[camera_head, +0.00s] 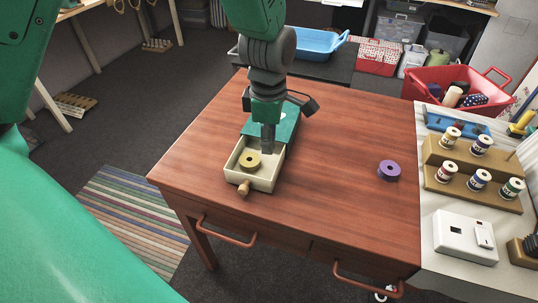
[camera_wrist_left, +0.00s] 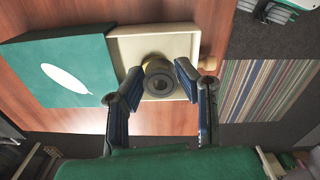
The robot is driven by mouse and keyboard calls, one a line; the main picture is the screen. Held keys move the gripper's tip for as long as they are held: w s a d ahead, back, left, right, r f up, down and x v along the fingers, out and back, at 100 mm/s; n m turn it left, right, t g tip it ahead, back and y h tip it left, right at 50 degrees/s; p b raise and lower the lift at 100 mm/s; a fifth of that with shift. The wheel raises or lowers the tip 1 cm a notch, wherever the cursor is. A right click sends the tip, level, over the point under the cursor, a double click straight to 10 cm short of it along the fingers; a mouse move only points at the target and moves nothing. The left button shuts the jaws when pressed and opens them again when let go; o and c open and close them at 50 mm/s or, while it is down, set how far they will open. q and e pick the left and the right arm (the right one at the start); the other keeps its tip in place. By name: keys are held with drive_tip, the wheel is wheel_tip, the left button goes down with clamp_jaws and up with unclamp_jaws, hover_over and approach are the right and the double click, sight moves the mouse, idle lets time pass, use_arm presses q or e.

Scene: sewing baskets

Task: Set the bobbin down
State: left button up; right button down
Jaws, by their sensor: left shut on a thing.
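My left gripper (camera_head: 268,148) points down over the open cream drawer (camera_head: 270,183) of a small green-topped box (camera_head: 287,124). In the left wrist view, its two dark fingers (camera_wrist_left: 158,80) are closed on the sides of a grey round bobbin (camera_wrist_left: 159,98) with a centre hole. In the head view this bobbin cannot be made out. A gold bobbin (camera_head: 251,161) lies flat in the drawer beside the fingers; it shows partly behind the grey one in the wrist view (camera_wrist_left: 156,62). A purple bobbin (camera_head: 389,170) lies on the table. My right gripper is out of view.
The wooden table (camera_head: 330,200) is mostly clear right of the box. The drawer's knob (camera_head: 243,188) sticks out toward the front. On the right are spool racks (camera_head: 468,185), a white box (camera_head: 465,238) and a red basket (camera_head: 465,80).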

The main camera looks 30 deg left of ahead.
use_arm(q)
drive_tip(key=b, duration=0.1)
hover_over(267, 173)
wheel_tip(267, 173, down, 6)
drive_tip(key=shift+r, duration=0.1)
drive_tip(key=shift+a+f+b, duration=0.1)
drive_tip(key=shift+f+b, duration=0.2)
drive_tip(key=shift+f, duration=0.35)
wheel_tip(267, 173, down, 2)
drive_tip(key=shift+s+f+b, duration=0.1)
drive_tip(key=shift+f+b, duration=0.05)
drive_tip(key=shift+b, duration=0.15)
drive_tip(key=shift+d+f, duration=0.25)
drive_tip(key=shift+f, duration=0.05)
drive_tip(key=shift+d+r, duration=0.1)
drive_tip(key=o, duration=0.4)
drive_tip(key=shift+o, duration=0.5)
drive_tip(key=shift+a, duration=0.2)
